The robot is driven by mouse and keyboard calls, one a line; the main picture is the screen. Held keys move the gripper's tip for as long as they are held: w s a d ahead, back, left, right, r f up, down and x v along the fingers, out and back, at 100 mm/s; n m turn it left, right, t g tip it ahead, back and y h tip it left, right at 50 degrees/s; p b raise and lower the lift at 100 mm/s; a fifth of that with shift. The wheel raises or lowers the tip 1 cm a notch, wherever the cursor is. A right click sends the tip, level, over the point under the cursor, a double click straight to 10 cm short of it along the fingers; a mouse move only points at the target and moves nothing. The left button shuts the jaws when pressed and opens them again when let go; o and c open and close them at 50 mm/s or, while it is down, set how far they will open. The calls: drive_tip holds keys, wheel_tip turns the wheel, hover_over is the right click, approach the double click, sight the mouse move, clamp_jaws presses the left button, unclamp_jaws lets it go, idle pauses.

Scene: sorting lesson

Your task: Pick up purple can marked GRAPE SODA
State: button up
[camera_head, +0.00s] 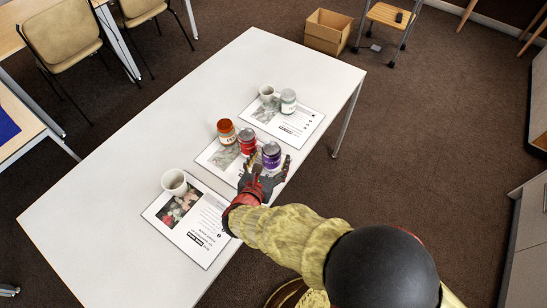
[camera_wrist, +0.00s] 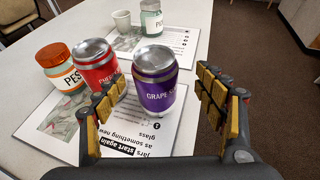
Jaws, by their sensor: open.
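The purple can marked GRAPE SODA (camera_wrist: 155,88) stands upright in the wrist view, with a silver top, on a printed sheet. It also shows in the head view (camera_head: 271,155). My gripper (camera_wrist: 163,105) is open and empty. Its two fingers reach forward with the can ahead of and between them, nearer the left finger. In the wrist view the left fingertip overlaps the edge of the red can beside it. In the head view my gripper (camera_head: 265,172) is just in front of the purple can. I cannot tell whether a finger touches it.
A red can (camera_wrist: 97,66) stands close left of the purple can, and an orange-lidded jar (camera_wrist: 62,69) beyond it. A white cup (camera_head: 174,182) stands on the left sheet. Another cup (camera_head: 267,94) and a pale jar (camera_head: 288,101) stand farther back. The white table (camera_head: 130,145) is clear at left.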

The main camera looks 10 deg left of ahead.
drive_tip(key=x, duration=0.1)
drive_tip(key=b+x, duration=0.1)
drive_tip(key=x, duration=0.2)
drive_tip(key=shift+s+a+f+b, duration=0.15)
drive_tip(key=shift+a+f+b, duration=0.05)
drive_tip(key=shift+a+b, duration=0.15)
drive_tip(key=shift+w, duration=0.4)
drive_tip(key=shift+c, duration=0.4)
drive_tip(key=c, duration=0.8)
drive_tip(key=shift+r, duration=0.1)
